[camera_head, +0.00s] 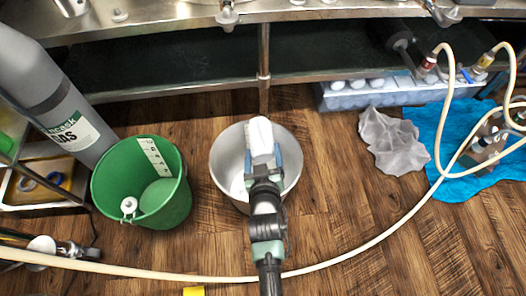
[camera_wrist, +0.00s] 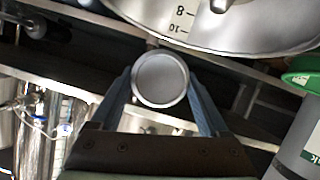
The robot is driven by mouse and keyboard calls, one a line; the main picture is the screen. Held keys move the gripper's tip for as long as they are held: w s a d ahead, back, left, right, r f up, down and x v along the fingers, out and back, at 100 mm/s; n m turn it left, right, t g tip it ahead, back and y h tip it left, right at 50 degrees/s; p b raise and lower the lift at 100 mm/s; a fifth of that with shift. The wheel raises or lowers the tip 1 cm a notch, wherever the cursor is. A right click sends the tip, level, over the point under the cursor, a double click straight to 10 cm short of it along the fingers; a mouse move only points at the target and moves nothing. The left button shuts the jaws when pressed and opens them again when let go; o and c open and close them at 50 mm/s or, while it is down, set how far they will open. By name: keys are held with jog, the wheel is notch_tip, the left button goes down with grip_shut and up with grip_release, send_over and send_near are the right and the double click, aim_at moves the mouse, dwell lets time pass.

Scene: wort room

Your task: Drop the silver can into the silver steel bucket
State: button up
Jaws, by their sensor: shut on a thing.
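My gripper (camera_head: 264,163) is shut on the silver can (camera_head: 260,134). In the head view the can points away from me, over the opening of the silver steel bucket (camera_head: 295,163), and its height above the bucket is hard to judge. In the wrist view the round grey end of the can (camera_wrist: 161,79) shows between the two fingers. The bucket stands on the wooden floor below a steel bench. My gripper and arm hide part of its inside.
A green bucket (camera_head: 181,197) stands left of the steel bucket, beside a grey gas cylinder (camera_head: 52,100). A beige hose (camera_head: 352,257) curves across the floor. A grey cloth (camera_head: 393,142) and a blue cloth (camera_head: 446,183) lie at the right. The steel bench (camera_head: 175,22) is behind.

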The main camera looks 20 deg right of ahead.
jog(key=o, duration=1.2)
jog(key=shift+c, duration=0.2)
jog(key=p+v, duration=0.7)
jog(key=v, duration=0.6)
